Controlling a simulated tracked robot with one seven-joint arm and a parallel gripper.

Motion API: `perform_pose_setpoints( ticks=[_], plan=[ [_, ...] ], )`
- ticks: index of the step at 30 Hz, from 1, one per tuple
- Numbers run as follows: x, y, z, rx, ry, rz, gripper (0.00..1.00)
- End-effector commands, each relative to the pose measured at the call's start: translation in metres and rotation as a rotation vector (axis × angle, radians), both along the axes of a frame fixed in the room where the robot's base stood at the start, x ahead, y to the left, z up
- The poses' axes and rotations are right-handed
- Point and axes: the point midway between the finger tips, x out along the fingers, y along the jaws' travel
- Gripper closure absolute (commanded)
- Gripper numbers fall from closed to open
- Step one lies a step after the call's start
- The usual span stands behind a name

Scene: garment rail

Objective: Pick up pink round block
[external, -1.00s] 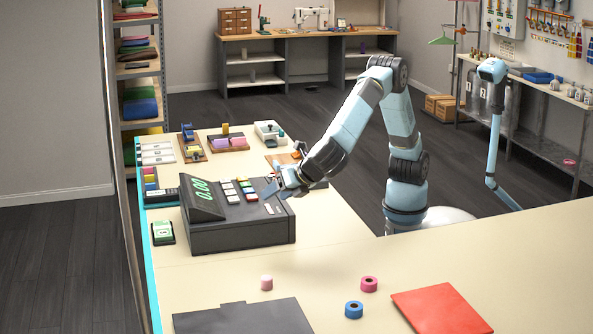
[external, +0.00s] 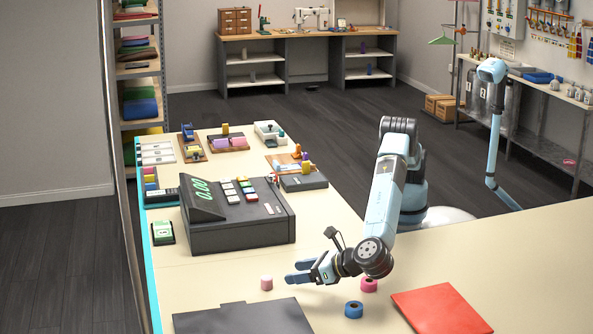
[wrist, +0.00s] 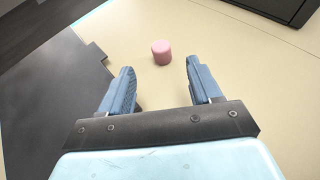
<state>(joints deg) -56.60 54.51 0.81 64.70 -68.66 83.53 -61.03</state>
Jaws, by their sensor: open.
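The pink round block (external: 266,283) is a small cylinder standing upright on the cream counter, in front of the cash register. My gripper (external: 290,272) is open and empty, just to the right of the block and pointing left towards it. In the wrist view the block (wrist: 161,52) stands beyond the fingertips, roughly midway between the two open fingers (wrist: 160,75). A gap shows between the fingers and the block.
A dark flat sheet (external: 243,318) lies in front of the block. The grey cash register (external: 240,222) stands behind. Bare counter surrounds the block.

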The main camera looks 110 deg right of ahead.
Motion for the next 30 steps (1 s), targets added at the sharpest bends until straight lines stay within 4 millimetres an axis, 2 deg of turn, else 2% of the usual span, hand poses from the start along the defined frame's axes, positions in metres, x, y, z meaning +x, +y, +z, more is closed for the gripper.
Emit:
perform_pose_setpoints(
  ticks=[3, 8, 17, 30],
  plan=[
    [0.016, -0.013, -0.009, 0.001, 0.002, -0.002, 0.36],
    [0.033, -0.026, -0.018, 0.0, 0.002, -0.001, 0.36],
    [0.043, -0.034, -0.024, 0.0, 0.002, -0.001, 0.36],
    [0.077, -0.06, -0.045, 0.001, 0.0, 0.0, 0.36]
  ],
)
